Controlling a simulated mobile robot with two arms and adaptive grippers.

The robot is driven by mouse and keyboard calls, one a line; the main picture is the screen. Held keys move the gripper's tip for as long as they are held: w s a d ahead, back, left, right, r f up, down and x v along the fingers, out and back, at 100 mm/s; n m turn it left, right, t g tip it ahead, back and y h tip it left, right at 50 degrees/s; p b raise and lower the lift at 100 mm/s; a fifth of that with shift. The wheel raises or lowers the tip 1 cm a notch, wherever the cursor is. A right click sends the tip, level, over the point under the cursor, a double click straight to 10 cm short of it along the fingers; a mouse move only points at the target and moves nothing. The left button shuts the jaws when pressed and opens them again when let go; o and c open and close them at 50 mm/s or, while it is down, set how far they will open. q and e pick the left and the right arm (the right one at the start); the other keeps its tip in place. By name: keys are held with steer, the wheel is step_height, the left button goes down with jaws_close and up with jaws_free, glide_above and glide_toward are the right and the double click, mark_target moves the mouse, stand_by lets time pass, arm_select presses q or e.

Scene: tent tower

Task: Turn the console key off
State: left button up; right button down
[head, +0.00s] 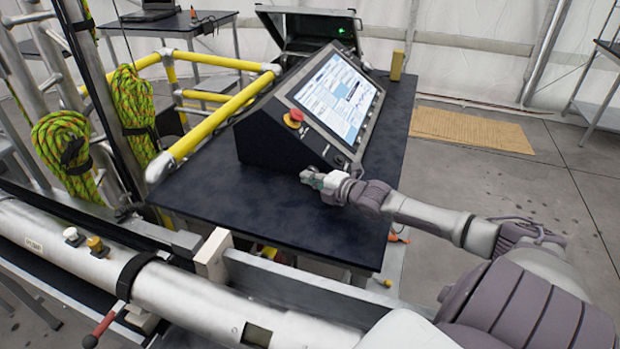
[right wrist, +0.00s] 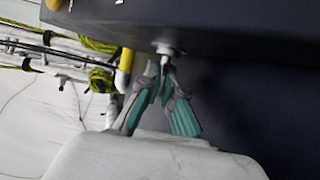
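The console (head: 262,143) is a dark sloped box with a lit screen (head: 340,97) and a red emergency button (head: 293,117). My right gripper (head: 308,177) reaches the lower front edge of the console from the right. In the right wrist view, its two teal-padded fingers (right wrist: 163,72) converge on the small pale metal key (right wrist: 165,49) under the console's dark face. The fingers appear closed around the key's end. The key's turn position cannot be told, and the gripper hides it in the head view. My left gripper is not in view.
The console stands on a dark table (head: 222,204) with bare surface in front. Yellow rails (head: 216,120) and coiled green ropes (head: 62,150) are at left. An open black case (head: 309,31) stands behind. A small yellow block (head: 397,66) sits at the table's back right.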

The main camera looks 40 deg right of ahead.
steer(key=shift+r+g+p, duration=0.25)
steer(key=shift+g+p, duration=0.15)
steer(key=shift+p, duration=0.4)
steer(key=g+h+p, duration=0.1)
steer(key=g+p, duration=0.1)
steer(key=p, duration=0.2)
steer(key=n+g+p, duration=0.1)
steer(key=g+p, duration=0.2)
steer(key=p, duration=0.1)
steer(key=n+g+h+p, duration=0.1)
steer(key=g+p, duration=0.1)
steer(key=p, duration=0.3)
steer(key=shift+w+r+g+h, duration=0.2)
steer(key=shift+r+g+h, duration=0.1)
steer(key=shift+a+f+n+g+h+p, duration=0.1)
steer(key=shift+f+n+g+h+p, duration=0.15)
steer(key=shift+g, duration=0.25)
steer(key=shift+n+g+h+p, duration=0.15)
steer(key=shift+g+h+p, duration=0.15)
steer(key=shift+g, duration=0.2)
steer(key=shift+f+n+g+h, duration=0.15)
steer(key=shift+g+h, duration=0.2)
steer(key=shift+g, duration=0.3)
steer(key=shift+n+g+h, duration=0.15)
steer(key=shift+g+h, duration=0.15)
steer(key=shift+g, duration=0.35)
steer(key=c, duration=1.3)
jaws_free()
steer(key=shift+c, duration=0.2)
steer(key=shift+g, duration=0.3)
